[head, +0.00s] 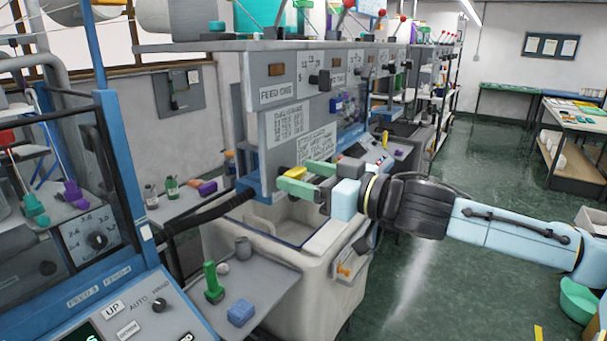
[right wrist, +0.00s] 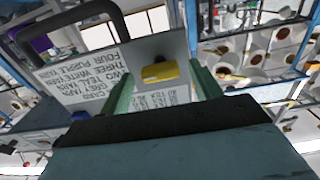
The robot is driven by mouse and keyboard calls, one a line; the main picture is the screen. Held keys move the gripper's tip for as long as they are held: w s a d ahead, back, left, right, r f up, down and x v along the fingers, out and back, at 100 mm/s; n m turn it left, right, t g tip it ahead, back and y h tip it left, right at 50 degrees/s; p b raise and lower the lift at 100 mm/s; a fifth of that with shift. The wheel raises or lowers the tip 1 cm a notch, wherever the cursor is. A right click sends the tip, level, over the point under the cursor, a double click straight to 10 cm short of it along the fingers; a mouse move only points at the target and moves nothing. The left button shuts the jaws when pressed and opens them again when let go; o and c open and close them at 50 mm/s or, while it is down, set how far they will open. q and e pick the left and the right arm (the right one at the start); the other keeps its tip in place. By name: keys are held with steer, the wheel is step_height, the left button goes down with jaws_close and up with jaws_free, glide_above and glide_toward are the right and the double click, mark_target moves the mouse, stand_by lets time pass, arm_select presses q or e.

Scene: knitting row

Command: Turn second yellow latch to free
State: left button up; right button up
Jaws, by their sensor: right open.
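A yellow latch (head: 299,173) sits at the lower edge of the grey panel on the nearer machine. In the right wrist view the yellow latch (right wrist: 160,72) lies crosswise on the panel, between and beyond the fingertips. My right gripper (head: 299,180) reaches in from the right with its green fingers at the latch. It is open, with a finger on each side; I cannot tell whether they touch it. The right gripper also shows in the wrist view (right wrist: 163,80). Another small yellow piece (head: 386,141) is on the machine further back. My left gripper is not in view.
A printed card (head: 289,127) is on the panel above the latch. A white bin (head: 292,262) stands below. A grey shelf (head: 254,292) at the front holds a green piece (head: 213,283) and a blue block (head: 241,312). The floor on the right is mostly free.

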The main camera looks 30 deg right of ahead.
steer(key=shift+w+a, duration=0.1)
steer(key=shift+w, duration=0.2)
steer(key=shift+c, duration=0.4)
steer(key=c, duration=0.9)
